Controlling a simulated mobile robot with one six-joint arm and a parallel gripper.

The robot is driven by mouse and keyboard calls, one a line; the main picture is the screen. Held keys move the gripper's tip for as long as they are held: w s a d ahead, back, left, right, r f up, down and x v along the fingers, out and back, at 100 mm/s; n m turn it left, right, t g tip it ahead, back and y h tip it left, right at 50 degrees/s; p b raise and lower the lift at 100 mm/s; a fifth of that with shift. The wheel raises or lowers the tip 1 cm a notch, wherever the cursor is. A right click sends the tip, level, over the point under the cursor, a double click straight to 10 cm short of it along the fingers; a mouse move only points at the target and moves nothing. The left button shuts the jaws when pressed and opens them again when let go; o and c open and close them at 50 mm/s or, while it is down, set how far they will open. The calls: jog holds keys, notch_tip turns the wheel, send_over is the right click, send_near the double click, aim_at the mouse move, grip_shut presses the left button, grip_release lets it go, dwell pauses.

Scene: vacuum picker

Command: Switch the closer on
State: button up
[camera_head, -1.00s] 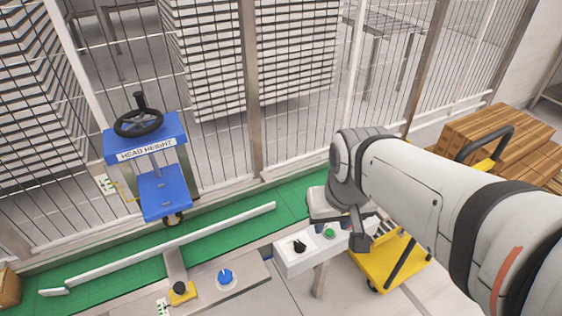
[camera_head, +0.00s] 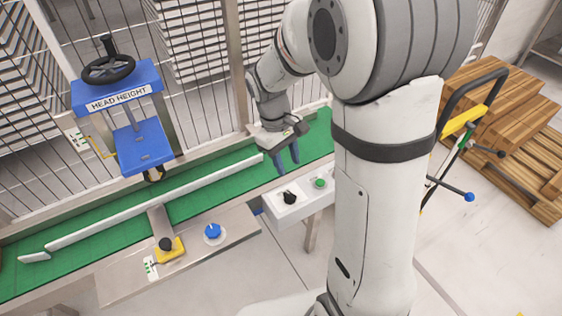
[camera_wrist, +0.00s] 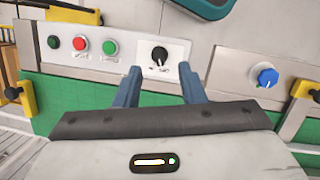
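A white control box (camera_head: 273,220) stands beside the green conveyor and carries a black rotary knob (camera_head: 289,197) and a green button (camera_head: 319,183). In the wrist view the black knob (camera_wrist: 159,55) shows a white pointer mark; the small print near it is unreadable. That panel (camera_wrist: 188,52) also has a red button (camera_wrist: 80,45), a green button (camera_wrist: 110,47) and a dark green round piece (camera_wrist: 53,42). My gripper (camera_head: 287,158) is above and behind the box. In the wrist view my gripper (camera_wrist: 162,82) is open and empty, its blue fingers pointing towards the black knob, apart from it.
A blue knob (camera_head: 212,231) and a yellow piece with a black knob (camera_head: 170,250) are on the conveyor's side plate. The blue "HEAD HEIGHT" unit (camera_head: 122,95) with a handwheel stands left. Wire fencing runs behind. A wooden pallet stack (camera_head: 495,100) is at right.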

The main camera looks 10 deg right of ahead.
jog(key=n+g+b, duration=0.1)
jog(key=n, duration=0.1)
send_near(291, 194)
jog(key=shift+h, duration=0.5)
jog(key=x, duration=0.5)
jog(key=a+b+x, duration=0.1)
jog(key=x, duration=0.2)
jog(key=shift+s+d+f, duration=0.1)
jog(key=shift+f, duration=0.25)
grip_shut()
jog(key=shift+d, duration=0.1)
